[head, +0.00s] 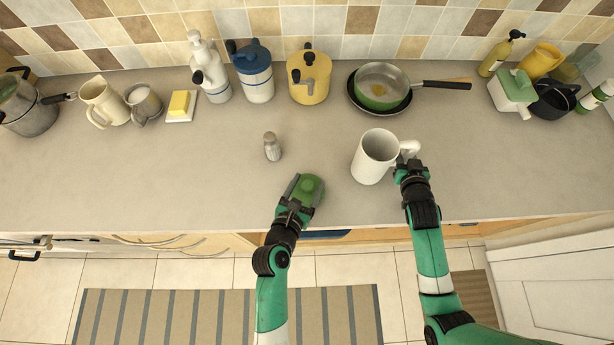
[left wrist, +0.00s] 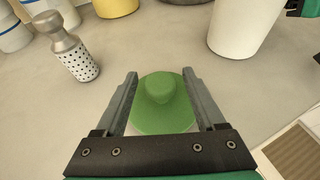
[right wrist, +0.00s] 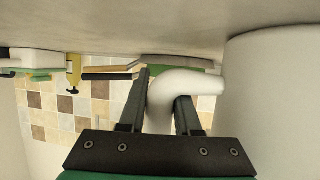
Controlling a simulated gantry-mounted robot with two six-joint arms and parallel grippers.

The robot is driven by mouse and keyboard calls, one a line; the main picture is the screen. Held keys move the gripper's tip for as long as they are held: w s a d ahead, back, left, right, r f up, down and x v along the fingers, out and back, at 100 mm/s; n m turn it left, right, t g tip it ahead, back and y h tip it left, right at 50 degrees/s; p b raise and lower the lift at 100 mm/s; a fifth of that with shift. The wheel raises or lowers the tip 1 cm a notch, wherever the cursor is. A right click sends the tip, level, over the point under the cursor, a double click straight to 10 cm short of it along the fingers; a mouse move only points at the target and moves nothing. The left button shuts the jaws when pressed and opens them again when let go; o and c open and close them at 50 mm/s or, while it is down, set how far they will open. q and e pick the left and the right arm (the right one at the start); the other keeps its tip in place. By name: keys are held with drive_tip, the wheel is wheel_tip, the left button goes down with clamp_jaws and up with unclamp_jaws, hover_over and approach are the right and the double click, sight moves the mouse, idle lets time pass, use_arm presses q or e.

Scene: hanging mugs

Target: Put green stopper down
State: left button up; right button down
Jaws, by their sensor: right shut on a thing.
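The green stopper (head: 311,187) is a round disc with a raised knob, at the counter's front edge in the head view. In the left wrist view the stopper (left wrist: 163,100) fills the space between the fingers of my left gripper (head: 303,190). The fingers lie along its two sides; I cannot tell whether they press on it or whether its underside touches the counter. My right gripper (head: 408,168) is shut on the handle of a white mug (head: 373,160). In the right wrist view the handle (right wrist: 180,85) runs between its fingers.
A metal-topped shaker (head: 272,147) stands on the counter, left of and behind the stopper. Farther back are a blue-lidded jar (head: 254,80), a yellow pot (head: 312,85) and a pan (head: 380,95). The counter to the left of the shaker is clear.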

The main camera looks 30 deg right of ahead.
use_arm(q)
drive_tip(key=shift+r, duration=0.15)
drive_tip(key=v, duration=1.2)
